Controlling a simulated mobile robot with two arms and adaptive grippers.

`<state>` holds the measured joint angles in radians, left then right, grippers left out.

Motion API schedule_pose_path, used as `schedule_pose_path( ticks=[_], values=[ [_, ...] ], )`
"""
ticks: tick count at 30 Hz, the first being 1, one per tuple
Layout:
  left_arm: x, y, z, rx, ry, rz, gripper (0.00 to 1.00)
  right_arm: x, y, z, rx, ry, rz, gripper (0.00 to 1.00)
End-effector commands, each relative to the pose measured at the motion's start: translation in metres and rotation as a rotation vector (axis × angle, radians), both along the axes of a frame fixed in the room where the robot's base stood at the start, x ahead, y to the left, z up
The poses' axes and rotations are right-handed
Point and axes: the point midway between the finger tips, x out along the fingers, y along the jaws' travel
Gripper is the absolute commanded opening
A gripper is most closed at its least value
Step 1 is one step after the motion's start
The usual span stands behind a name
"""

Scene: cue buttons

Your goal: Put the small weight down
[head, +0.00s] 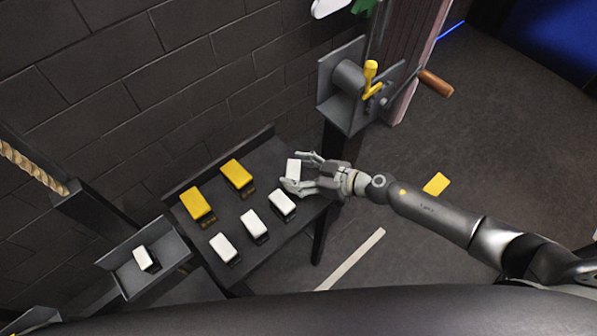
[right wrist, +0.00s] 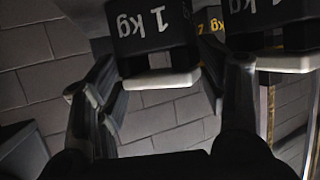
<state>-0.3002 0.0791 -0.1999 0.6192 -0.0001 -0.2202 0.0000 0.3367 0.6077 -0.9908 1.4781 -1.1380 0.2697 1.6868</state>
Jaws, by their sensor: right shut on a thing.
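My right gripper (head: 297,171) is shut on a small white-topped weight (head: 293,169) at the right end of the dark table. In the right wrist view the weight (right wrist: 152,32) has a black side marked "1 kg", upside down, and sits between the two fingers (right wrist: 160,95). I cannot tell whether it touches the table. Three more white-topped weights (head: 254,226) stand in a slanted row along the table's near side. Two larger yellow-topped weights (head: 237,174) stand behind them. My left gripper is not in view.
The dark table (head: 300,226) stands by a brick wall. A small tray (head: 118,262) at the left holds another white-topped weight (head: 145,258). Another 1 kg weight (right wrist: 262,15) shows in the right wrist view.

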Motion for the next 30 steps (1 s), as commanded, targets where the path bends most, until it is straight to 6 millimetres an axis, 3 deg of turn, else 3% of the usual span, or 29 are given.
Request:
schedule_pose_path(
  ticks=[7,8,12,26,30],
  values=[
    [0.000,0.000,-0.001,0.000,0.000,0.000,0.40,0.002,0.001,0.001,0.005,-0.003,-0.001,0.05],
    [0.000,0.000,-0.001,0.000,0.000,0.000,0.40,0.000,0.000,-0.003,0.000,0.001,0.000,0.67],
    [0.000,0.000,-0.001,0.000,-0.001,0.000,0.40,0.000,0.000,-0.002,0.000,0.000,0.000,0.85],
    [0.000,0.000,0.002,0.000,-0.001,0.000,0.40,0.000,-0.001,0.003,-0.001,-0.002,0.001,0.88],
    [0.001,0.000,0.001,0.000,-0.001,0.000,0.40,-0.008,-0.015,0.007,-0.002,0.001,-0.001,0.88]
  ],
)
